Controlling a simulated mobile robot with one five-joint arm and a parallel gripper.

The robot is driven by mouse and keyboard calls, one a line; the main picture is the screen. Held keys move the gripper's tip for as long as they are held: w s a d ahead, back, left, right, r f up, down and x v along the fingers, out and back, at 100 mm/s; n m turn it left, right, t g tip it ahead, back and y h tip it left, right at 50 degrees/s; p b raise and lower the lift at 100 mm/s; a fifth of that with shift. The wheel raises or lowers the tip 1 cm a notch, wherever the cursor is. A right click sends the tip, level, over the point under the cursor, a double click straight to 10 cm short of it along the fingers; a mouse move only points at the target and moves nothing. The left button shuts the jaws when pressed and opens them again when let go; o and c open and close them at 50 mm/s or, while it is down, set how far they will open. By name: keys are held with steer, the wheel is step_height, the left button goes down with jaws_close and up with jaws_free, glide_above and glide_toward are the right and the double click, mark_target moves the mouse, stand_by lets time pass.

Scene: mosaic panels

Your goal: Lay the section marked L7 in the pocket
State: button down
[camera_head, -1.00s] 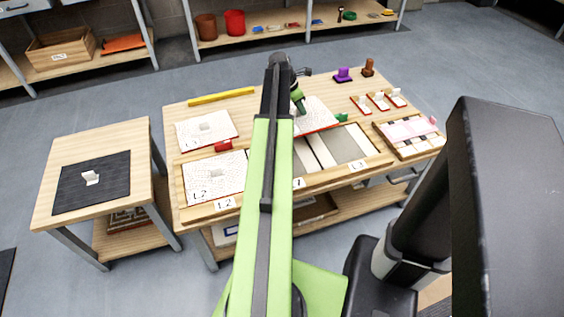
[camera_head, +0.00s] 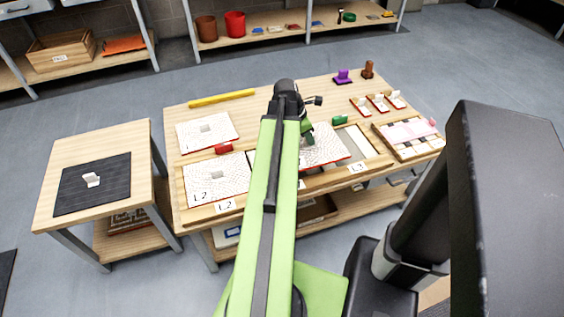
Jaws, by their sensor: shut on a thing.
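My gripper (camera_head: 307,136) is shut on a white mosaic section (camera_head: 325,150) with a red edge, to the right of my arm. I cannot read a mark on this section. It hangs over or rests on the wooden frame (camera_head: 240,206) at the table's front; I cannot tell if it touches. The frame's right pocket (camera_head: 358,143) shows a bare grey floor beside the held section. The middle pocket is mostly hidden by my arm and the section. A section marked L2 (camera_head: 205,182) lies in the left pocket.
Another white section (camera_head: 207,131) lies at the table's back left. Red (camera_head: 223,150) and green (camera_head: 339,119) blocks stand behind the frame. A yellow bar (camera_head: 222,98) lies at the back. A tray of pink and white pieces (camera_head: 405,133) is at the right. A side table (camera_head: 100,205) stands left.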

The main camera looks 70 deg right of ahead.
steer(key=w+f+b, duration=0.1)
steer(key=w+f, duration=0.1)
steer(key=w+a+f+b, duration=0.1)
steer(key=w+b, duration=0.1)
steer(key=w, duration=0.1)
steer(key=w+a+f+b, duration=0.1)
steer(key=w+f, duration=0.1)
steer(key=w, duration=0.1)
steer(key=shift+w+f, duration=0.25)
steer(key=shift+f, duration=0.05)
steer(key=shift+w, duration=0.2)
step_height(320, 180, down, 4)
steer(key=b, duration=0.5)
steer(key=shift+f, duration=0.2)
steer(key=c, duration=1.5)
jaws_free()
steer(key=shift+r, duration=0.1)
steer(key=shift+r, duration=0.1)
steer(key=shift+r+p, duration=0.2)
steer(key=shift+p, duration=0.25)
steer(key=p+v, duration=1)
steer(key=v, duration=0.1)
steer(key=shift+w+a+r+p, duration=0.2)
steer(key=shift+r+p, duration=0.1)
steer(key=shift+p, duration=0.1)
